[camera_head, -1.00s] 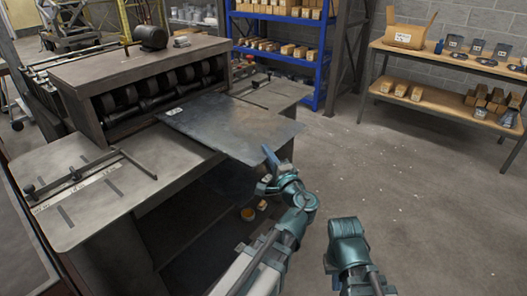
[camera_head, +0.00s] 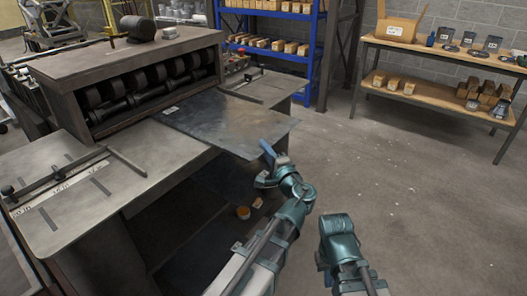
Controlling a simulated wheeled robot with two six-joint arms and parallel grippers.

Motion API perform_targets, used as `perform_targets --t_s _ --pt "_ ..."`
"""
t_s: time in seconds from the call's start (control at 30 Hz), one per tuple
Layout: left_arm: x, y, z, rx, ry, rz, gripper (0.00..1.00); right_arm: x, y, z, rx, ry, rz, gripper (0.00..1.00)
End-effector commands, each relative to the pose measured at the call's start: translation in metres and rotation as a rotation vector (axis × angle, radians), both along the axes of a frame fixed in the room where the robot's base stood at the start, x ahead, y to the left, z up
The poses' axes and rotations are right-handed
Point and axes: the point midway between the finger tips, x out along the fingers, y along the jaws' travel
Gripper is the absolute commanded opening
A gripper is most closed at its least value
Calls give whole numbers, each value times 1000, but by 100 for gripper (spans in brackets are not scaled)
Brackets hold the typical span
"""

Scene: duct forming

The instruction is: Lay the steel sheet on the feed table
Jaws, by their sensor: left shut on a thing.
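The steel sheet (camera_head: 225,121) is a flat dark grey plate with a small white label near its far left corner. It is over the grey feed table (camera_head: 150,160) in front of the rollers, and its near right part sticks out past the table's front edge. I cannot tell whether it touches the table top. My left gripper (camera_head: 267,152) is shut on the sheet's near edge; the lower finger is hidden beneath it. My right arm is low at the bottom centre, and its gripper fingers do not show.
The roller machine (camera_head: 135,75) stands behind the sheet. A guide bar (camera_head: 65,175) and ruler lie on the table's left part, with another bar at right. A blue shelf (camera_head: 268,55) and wooden bench (camera_head: 440,95) stand behind. The floor to the right is clear.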

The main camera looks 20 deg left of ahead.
Motion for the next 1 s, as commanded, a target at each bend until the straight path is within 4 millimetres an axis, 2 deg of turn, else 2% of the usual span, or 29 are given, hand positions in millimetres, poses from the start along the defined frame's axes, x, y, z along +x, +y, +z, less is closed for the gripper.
perform_targets --t_s 0.27,0.3,0.47,1.0 --pt "0 0 -3 5 -1 0 0 0 0 -4 0 0 0 0" --pt "0 0 -4 0 0 0 9 0 0 -4 0 0 0 0" --pt "0 0 -3 0 0 0 38 0 0 -3 0 0 0 0" --pt "-4 1 0 0 0 0 38 0 0 0 0 0 0 0"
